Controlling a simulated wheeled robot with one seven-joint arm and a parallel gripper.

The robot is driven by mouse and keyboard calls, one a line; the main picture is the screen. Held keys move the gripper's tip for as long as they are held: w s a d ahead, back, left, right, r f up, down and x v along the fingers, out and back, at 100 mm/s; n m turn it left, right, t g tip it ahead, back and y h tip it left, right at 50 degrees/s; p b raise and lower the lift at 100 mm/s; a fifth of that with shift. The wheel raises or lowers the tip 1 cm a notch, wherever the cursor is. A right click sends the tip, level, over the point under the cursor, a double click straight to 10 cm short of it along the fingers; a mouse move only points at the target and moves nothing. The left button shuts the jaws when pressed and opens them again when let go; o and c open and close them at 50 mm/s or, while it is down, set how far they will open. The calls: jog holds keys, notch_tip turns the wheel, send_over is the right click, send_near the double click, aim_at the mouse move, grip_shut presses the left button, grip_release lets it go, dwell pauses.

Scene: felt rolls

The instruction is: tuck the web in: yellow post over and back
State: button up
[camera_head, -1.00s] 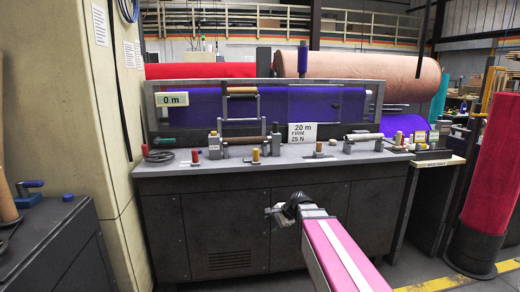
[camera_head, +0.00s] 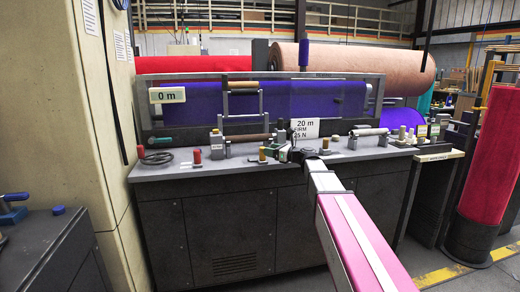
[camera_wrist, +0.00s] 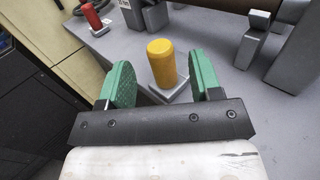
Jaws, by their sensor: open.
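A yellow post (camera_head: 262,153) on a small grey base stands upright near the front of the grey bench top. In the wrist view the yellow post (camera_wrist: 162,64) stands between the green finger pads, with a gap on each side. My gripper (camera_head: 281,154) reaches over the bench's front edge from the right. Its jaws also show in the wrist view (camera_wrist: 162,80), open and empty. The purple-blue web (camera_head: 210,103) runs across the back of the machine frame.
A red post (camera_head: 196,156) and a grey labelled block (camera_head: 217,146) stand left of the yellow post. A roller (camera_head: 246,138) on supports lies behind it. A white "20 m" sign (camera_head: 305,128) stands behind my gripper. A black cable coil (camera_head: 157,158) lies at the bench's left.

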send_over(259, 160)
jog(key=shift+w, duration=0.2)
